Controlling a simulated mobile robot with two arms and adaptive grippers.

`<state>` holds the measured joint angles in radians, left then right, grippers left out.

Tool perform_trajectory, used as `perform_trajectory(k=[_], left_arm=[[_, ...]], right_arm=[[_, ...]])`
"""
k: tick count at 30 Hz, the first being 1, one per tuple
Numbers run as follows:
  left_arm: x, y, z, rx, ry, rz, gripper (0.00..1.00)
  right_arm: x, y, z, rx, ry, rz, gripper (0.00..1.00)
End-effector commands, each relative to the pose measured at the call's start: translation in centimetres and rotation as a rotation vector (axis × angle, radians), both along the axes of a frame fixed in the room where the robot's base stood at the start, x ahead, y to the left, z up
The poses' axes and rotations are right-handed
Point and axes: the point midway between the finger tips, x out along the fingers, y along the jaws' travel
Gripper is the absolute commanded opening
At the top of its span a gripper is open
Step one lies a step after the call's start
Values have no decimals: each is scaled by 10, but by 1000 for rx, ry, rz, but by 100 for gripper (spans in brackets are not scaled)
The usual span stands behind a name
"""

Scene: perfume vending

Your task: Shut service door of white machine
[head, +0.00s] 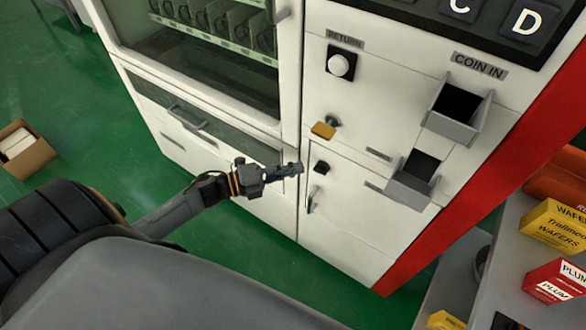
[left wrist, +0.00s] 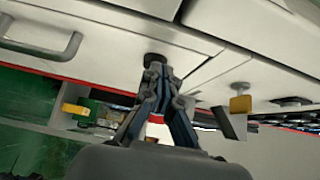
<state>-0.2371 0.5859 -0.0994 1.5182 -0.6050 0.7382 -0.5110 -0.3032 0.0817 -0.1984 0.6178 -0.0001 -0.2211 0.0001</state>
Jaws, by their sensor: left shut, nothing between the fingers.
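The white machine (head: 372,100) fills the middle of the head view. Its lower right service door (head: 350,225) has a small black knob (head: 321,167) and a grey handle (head: 315,200). The door looks flush or nearly flush with the front; a small gap cannot be ruled out. My left gripper (head: 298,168) is shut and empty, its fingertips at the door's left edge beside the knob. In the left wrist view the closed fingertips (left wrist: 157,72) point at the dark knob (left wrist: 153,60), with the handle (left wrist: 50,45) to the left; contact cannot be told. My right gripper is not in view.
A yellow key (head: 323,130) sticks out above the door. The coin box (head: 457,110) and a lower grey tray (head: 412,180) protrude at right. A shelf with wafer boxes (head: 555,225) stands at lower right. A cardboard box (head: 24,150) lies on the green floor at left.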

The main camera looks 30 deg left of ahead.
Motion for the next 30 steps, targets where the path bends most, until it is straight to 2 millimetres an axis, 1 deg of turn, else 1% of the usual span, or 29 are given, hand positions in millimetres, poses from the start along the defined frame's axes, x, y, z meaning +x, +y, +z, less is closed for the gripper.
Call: perform_trajectory(k=[5, 8, 11, 21, 24, 30], left_arm=[[0, 0, 0, 0, 0, 0, 0], [-5, 4, -1, 1, 1, 0, 0], [-15, 13, -1, 2, 4, 0, 0], [-68, 60, -1, 1, 3, 1, 0], [-79, 70, -1, 1, 3, 0, 0], [-89, 80, 0, 0, 0, 0, 0]], right_arm=[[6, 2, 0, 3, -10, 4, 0], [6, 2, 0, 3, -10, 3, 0], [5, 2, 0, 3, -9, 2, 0], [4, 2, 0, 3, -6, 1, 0], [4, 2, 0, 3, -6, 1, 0], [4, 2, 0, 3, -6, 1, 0]])
